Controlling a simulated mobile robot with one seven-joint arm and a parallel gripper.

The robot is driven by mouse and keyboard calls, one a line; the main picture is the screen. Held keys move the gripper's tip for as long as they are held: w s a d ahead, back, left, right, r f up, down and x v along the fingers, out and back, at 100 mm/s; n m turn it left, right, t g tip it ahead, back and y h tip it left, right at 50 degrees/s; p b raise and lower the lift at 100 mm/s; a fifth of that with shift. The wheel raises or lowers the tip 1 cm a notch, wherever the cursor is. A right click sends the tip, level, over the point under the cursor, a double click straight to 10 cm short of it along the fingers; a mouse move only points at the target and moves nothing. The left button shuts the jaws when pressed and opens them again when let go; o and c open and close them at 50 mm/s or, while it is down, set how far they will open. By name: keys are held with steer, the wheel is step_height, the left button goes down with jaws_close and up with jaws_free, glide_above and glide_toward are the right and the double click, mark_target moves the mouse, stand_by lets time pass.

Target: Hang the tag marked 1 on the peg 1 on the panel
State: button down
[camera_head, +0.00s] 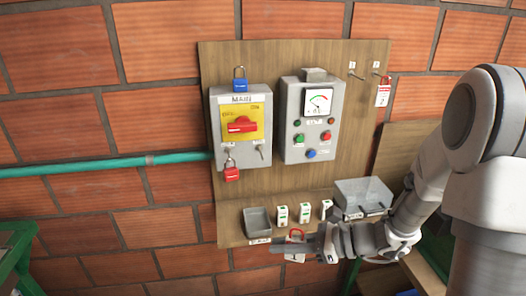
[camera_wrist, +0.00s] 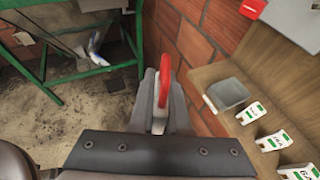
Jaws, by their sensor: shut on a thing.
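My gripper (camera_head: 283,246) is shut on a tag (camera_head: 295,258) with a red loop and a white body, below the panel's lower shelf. In the wrist view the red loop (camera_wrist: 166,70) stands up between the fingers. The fingers hide part of the tag, and its number cannot be read. The wooden panel (camera_head: 225,65) carries two small pegs at its upper right. The left one, peg 1 (camera_head: 355,75), is bare. A red and white tag (camera_head: 383,95) hangs at the right peg. My gripper is well below and left of both pegs.
A MAIN switch box (camera_head: 241,160) and a control box (camera_head: 295,150) stick out from the panel. Padlocks hang above and below the switch. The shelf holds a grey bin (camera_head: 257,222), small labelled blocks (camera_head: 282,215) and a larger grey box (camera_head: 362,192). A green table (camera_wrist: 85,73) stands left.

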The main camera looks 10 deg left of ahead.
steer(key=s+a+r+n+g+p, duration=0.1)
steer(key=s+r+n+g, duration=0.2)
steer(key=s+n+g, duration=0.2)
steer(key=shift+s+r+g+p, duration=0.3)
steer(key=shift+s+g, duration=0.4)
steer(key=shift+s, duration=0.45)
